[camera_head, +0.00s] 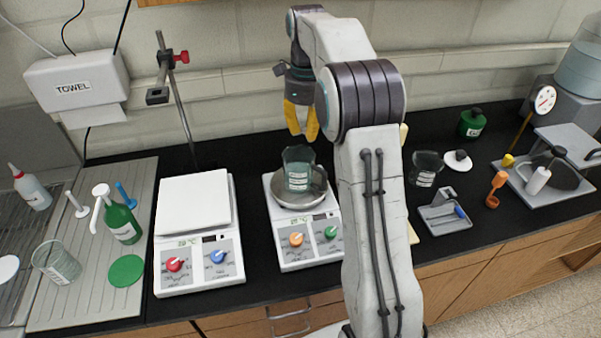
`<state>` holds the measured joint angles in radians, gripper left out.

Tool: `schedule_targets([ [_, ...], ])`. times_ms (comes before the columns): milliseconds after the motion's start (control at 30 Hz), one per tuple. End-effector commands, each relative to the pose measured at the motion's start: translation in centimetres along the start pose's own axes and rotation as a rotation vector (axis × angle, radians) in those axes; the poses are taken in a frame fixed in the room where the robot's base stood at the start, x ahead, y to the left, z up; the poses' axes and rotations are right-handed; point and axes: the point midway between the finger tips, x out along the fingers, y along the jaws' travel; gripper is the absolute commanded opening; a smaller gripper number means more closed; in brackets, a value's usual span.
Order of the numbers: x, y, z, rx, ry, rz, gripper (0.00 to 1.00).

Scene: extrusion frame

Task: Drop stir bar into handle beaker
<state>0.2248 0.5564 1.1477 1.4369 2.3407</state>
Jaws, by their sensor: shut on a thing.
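The handle beaker (298,176), a dark glass beaker with a white label and a handle on its right, stands upright in a shallow metal dish (312,204) on the middle hotplate. My gripper (302,132), with yellow fingers, points down just above the beaker's mouth, apart from it. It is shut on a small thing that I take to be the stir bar. The stir bar itself is too small or hidden to make out between the fingers. The inside of the beaker cannot be seen clearly.
Another white hotplate (196,205) stands to the left. A second dark beaker (425,168) and a grey tray (443,226) with a small blue piece stand right of my arm. A stand rod (178,100) rises behind the left hotplate. My arm hides part of the bench.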

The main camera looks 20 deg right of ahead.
Motion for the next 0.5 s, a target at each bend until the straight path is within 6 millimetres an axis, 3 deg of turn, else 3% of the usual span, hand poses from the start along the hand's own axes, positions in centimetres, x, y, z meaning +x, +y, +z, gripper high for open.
schedule_targets([
  [467,0.7,0.01,-0.02,0.0,0.0,0.0,0.0],
  [500,0.7,0.01,-0.02,0.0,0.0,0.0,0.23],
])
